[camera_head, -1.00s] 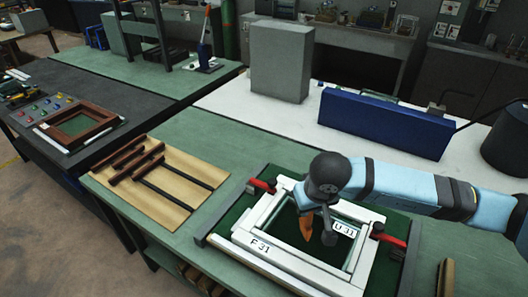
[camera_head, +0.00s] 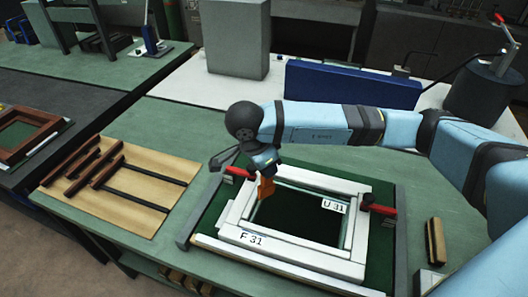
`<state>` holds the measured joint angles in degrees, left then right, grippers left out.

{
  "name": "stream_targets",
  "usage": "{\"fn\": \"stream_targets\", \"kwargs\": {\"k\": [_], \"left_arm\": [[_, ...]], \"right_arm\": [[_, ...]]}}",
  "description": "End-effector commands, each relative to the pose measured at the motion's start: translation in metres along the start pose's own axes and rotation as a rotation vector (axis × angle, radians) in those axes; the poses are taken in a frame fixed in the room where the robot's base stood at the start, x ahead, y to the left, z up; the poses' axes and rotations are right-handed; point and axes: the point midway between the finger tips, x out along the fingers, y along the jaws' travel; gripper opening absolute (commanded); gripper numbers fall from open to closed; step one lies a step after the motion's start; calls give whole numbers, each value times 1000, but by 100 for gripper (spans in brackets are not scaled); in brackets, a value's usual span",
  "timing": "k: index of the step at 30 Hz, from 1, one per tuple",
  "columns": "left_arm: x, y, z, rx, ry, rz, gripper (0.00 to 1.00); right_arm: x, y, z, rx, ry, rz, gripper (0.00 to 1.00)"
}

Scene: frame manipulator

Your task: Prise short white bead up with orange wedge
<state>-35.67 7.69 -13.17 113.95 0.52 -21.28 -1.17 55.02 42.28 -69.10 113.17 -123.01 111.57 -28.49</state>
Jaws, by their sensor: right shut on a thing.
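My right gripper (camera_head: 263,172) is shut on the orange wedge (camera_head: 266,188), which points down near the back left corner of the white frame (camera_head: 290,258). The white frame lies flat, with a dark green opening. A short white bead (camera_head: 240,208) appears to run along the left inner side of the opening, its back end near the wedge. I cannot tell whether the wedge tip touches the bead. Labels read F 31 at the front left and U 31 at the back right. My left gripper is not in view.
Red-handled clamps (camera_head: 378,207) flank the frame on its green-topped fixture (camera_head: 205,215). Dark brown bars lie on a tan board (camera_head: 110,213) to the left. A small wooden block (camera_head: 435,242) lies at the right. A blue box (camera_head: 345,95) and grey block (camera_head: 236,40) stand behind.

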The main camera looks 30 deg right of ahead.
Motion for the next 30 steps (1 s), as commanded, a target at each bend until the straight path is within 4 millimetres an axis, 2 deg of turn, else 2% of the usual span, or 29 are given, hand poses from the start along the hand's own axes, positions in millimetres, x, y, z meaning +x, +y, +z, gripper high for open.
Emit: {"fn": "stream_targets", "kwargs": {"k": [11, 30], "left_arm": [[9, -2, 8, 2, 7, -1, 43], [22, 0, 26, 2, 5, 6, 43]], "right_arm": [[0, -9, -4, 699, 2, 223, 0], [-13, -22, -14, 1925, 0, 614, 0]]}}
